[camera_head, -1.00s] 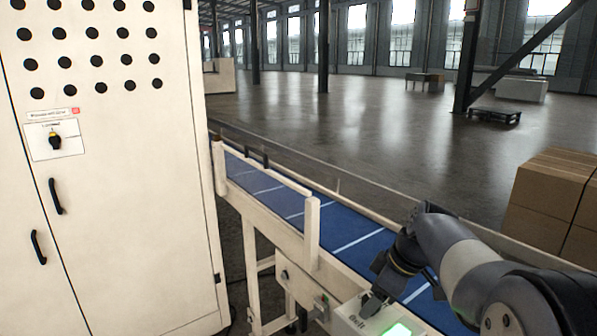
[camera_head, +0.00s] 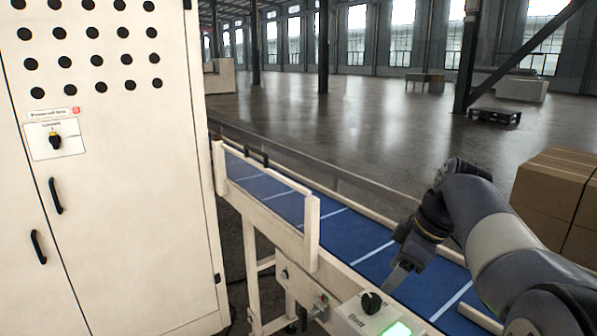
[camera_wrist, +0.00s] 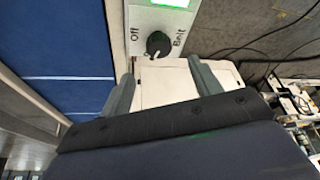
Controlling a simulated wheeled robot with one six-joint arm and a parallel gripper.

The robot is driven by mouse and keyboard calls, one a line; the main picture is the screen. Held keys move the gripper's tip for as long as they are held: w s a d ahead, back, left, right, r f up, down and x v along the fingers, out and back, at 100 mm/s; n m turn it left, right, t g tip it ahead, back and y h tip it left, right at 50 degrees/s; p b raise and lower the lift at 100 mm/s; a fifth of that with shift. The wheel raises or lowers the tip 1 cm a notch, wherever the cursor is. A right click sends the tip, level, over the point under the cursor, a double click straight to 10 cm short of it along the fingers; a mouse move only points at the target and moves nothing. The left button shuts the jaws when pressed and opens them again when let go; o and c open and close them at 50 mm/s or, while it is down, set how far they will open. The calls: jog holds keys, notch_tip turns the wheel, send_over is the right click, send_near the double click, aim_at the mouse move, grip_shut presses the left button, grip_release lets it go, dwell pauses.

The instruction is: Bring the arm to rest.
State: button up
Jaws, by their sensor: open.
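My gripper (camera_head: 396,282) is open and empty, above and just behind the control box (camera_head: 352,322) at the near end of the conveyor. The black knob (camera_head: 372,302) on that box stands clear of the fingers in the head view. In the wrist view the two fingers (camera_wrist: 163,72) are spread apart, with the knob (camera_wrist: 158,44) beyond them, between the words "Off" and "Belt". My arm bends over the belt from the lower right.
The blue conveyor belt (camera_head: 345,225) with white stripes runs under my arm, between pale rails. A lit green display (camera_head: 398,329) is on the box. A tall cream cabinet (camera_head: 110,200) stands left, stacked cartons (camera_head: 548,195) right. Open floor lies behind the conveyor.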

aim_at(372, 299)
jog(key=x, duration=0.8)
jog(key=shift+a+f, duration=0.2)
jog(key=shift+f, duration=0.15)
jog(key=shift+r+m+t, duration=0.25)
jog(key=shift+m+t, duration=0.05)
jog(key=shift+m, duration=0.6)
jog(key=m+h+p, duration=0.1)
jog(key=m, duration=0.1)
jog(key=m+t+h, duration=0.1)
jog(key=m, duration=0.2)
jog(key=shift+s+p, duration=0.1)
jog(key=shift+p, duration=0.3)
jog(key=shift+a+m+t+h, duration=0.15)
jog(key=shift+m+h, duration=0.2)
jog(key=shift+m, duration=0.6)
jog(key=shift+m+t+h, duration=0.15)
jog(key=shift+m+h, duration=0.2)
jog(key=shift+m, duration=0.6)
jog(key=shift+a+m+h, duration=0.1)
jog(key=shift+m+h, duration=0.5)
jog(key=shift+m, duration=1.2)
jog(key=v, duration=0.9)
jog(key=shift+r, duration=0.15)
jog(key=shift+s, duration=0.15)
